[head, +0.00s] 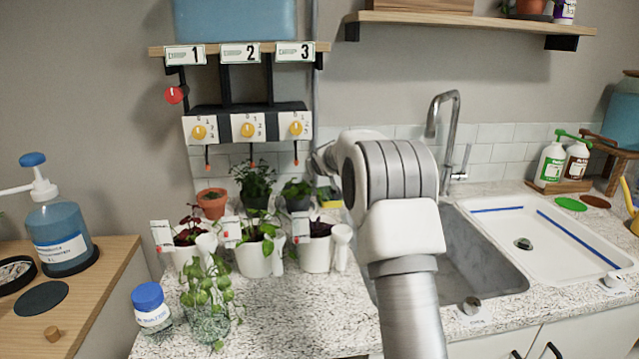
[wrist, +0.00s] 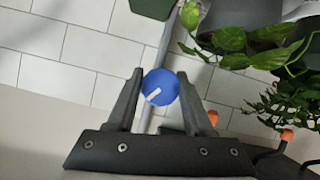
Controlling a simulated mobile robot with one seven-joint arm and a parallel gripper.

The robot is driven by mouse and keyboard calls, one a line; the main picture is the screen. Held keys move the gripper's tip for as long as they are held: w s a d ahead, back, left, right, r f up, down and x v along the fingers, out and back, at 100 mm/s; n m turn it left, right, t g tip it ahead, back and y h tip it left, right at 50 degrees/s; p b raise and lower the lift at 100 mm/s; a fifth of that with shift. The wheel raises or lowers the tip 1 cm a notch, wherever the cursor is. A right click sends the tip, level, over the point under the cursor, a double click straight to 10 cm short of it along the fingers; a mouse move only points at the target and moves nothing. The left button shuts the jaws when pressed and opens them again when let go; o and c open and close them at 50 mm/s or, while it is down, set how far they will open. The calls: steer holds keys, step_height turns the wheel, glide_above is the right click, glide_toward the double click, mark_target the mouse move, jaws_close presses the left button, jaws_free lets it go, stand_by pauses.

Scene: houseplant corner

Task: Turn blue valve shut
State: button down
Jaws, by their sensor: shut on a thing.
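The blue valve (wrist: 161,86) is a round blue knob with a white line mark, on a grey pipe (wrist: 166,40) against the tiled wall. In the wrist view the white mark lies slanted to the pipe. My gripper (wrist: 158,84) has one finger on each side of the knob and is shut on it. In the head view my arm hides the valve and the gripper's fingertips. A red valve (head: 175,94) with a white mark sits at the upper left, below the shelf.
Potted plants (head: 256,240) stand on the speckled counter left of my arm. Yellow dials (head: 247,130) with hanging orange-tipped tubes are above them. A steel tap (head: 445,120) and sink (head: 470,260) lie to the right. Leaves hang close to the gripper in the wrist view.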

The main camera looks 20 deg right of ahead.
steer(key=n+h+b, duration=0.1)
steer(key=b, duration=0.1)
steer(key=n+b, duration=0.1)
steer(key=b, duration=0.1)
steer(key=shift+a+f+h+b, duration=0.1)
steer(key=shift+f+h+b, duration=0.2)
steer(key=shift+h+b, duration=0.1)
steer(key=n+h+b, duration=0.1)
steer(key=n+b, duration=0.1)
steer(key=b, duration=0.1)
steer(key=shift+r+h+b, duration=0.25)
steer(key=shift+h+b, duration=0.05)
steer(key=shift+h, duration=0.1)
steer(key=shift+d, duration=0.2)
steer(key=shift+c, duration=1.5)
jaws_free()
steer(key=shift+r, duration=0.1)
steer(key=b+v, duration=0.2)
steer(key=v, duration=1.5)
steer(key=shift+s+a, duration=0.2)
steer(key=shift+a, duration=0.05)
